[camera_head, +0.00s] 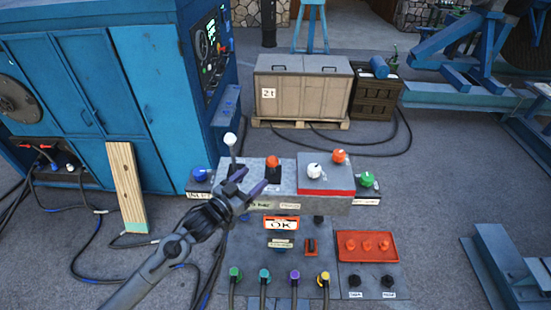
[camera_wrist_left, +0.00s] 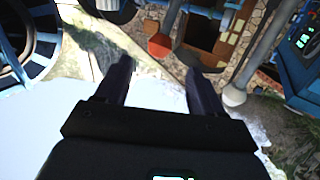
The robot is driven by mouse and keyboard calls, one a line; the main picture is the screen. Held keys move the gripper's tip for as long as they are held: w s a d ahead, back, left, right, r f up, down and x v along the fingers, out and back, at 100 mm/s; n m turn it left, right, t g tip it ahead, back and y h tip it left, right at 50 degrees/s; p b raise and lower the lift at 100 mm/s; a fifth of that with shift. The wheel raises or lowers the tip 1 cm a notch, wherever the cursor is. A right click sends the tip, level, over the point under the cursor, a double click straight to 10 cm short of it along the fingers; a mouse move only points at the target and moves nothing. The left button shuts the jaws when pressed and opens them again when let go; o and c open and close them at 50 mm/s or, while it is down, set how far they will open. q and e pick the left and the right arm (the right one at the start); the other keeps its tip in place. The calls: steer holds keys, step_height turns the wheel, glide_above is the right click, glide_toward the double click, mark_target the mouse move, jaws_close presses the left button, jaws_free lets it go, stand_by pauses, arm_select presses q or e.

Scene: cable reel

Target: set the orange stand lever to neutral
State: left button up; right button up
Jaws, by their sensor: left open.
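An orange-topped lever (camera_head: 272,162) stands in a dark slot on the grey console's top. My right gripper is not in view.
A white-ball lever (camera_head: 230,139) rises close behind my left gripper; a white ball also shows in the left wrist view (camera_wrist_left: 233,96). Blue (camera_head: 200,175) and green (camera_head: 367,180) knobs flank the console.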

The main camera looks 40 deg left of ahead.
mark_target(268, 164)
arm_select(q)
steer(key=w, duration=0.3)
steer(key=w+p, duration=0.1)
steer(key=w, duration=0.1)
steer(key=w+p, duration=0.1)
steer(key=w, duration=0.2)
steer(key=shift+w+r, duration=0.25)
steer(key=shift+w, duration=0.05)
steer(key=shift+w+f, duration=0.1)
steer(key=shift+w, duration=0.65)
steer(key=shift+c, duration=0.4)
jaws_close()
steer(key=shift+w, duration=0.1)
